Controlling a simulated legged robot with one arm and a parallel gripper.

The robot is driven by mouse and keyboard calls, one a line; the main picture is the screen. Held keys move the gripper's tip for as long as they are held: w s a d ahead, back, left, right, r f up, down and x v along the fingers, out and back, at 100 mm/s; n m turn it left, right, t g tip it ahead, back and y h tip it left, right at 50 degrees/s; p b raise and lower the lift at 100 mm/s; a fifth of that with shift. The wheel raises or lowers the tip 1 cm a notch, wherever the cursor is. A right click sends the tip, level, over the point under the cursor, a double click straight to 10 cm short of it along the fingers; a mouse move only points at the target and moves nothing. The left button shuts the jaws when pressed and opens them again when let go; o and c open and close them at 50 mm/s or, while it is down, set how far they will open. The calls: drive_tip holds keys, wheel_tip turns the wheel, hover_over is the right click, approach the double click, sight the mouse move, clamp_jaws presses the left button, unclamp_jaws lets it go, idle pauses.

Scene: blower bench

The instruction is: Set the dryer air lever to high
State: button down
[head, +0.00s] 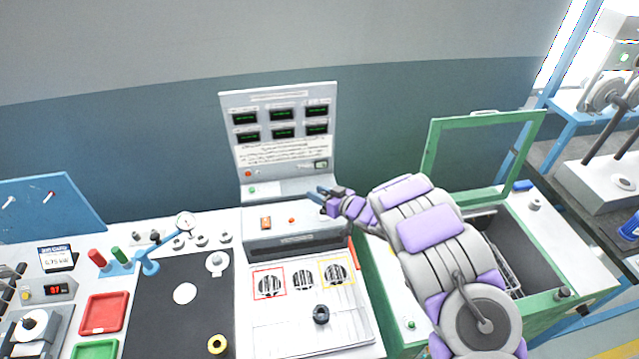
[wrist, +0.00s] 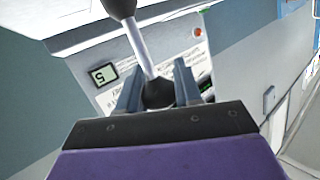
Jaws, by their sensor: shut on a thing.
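The dryer air lever shows in the wrist view as a pale metal shaft (wrist: 141,45) with a dark knob (wrist: 120,8) at the top edge and a black rounded base (wrist: 158,93). My gripper (wrist: 158,88) has one finger on each side of the lower lever and is shut on it. In the head view my gripper (head: 318,193) is at the right front of the upright control panel (head: 278,140), above the bench unit with the air outlets (head: 303,280). I cannot make out the lever there. No high or low marking is readable.
A green-framed open bin (head: 520,245) stands right of the unit. Red tray (head: 104,313) and black mat (head: 165,320) lie left.

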drive_tip(key=shift+w+a+r+m+g+h+p, duration=0.1)
drive_tip(key=shift+w+m+g+h+p, duration=0.25)
drive_tip(key=shift+p, duration=0.85)
drive_tip(key=shift+w+a+r+m+g+h+p, duration=0.15)
drive_tip(key=shift+w+g+p, duration=0.25)
drive_tip(key=shift+p, duration=0.75)
drive_tip(key=shift+w+f+p, duration=0.55)
drive_tip(key=shift+w+p, duration=0.05)
drive_tip(key=shift+p, duration=0.3)
drive_tip(key=shift+w+a+f, duration=0.1)
drive_tip(key=shift+f, duration=0.2)
drive_tip(key=c, duration=0.8)
unclamp_jaws()
drive_tip(key=shift+w, duration=0.15)
drive_tip(key=v, duration=1.7)
drive_tip(key=shift+s, duration=0.3)
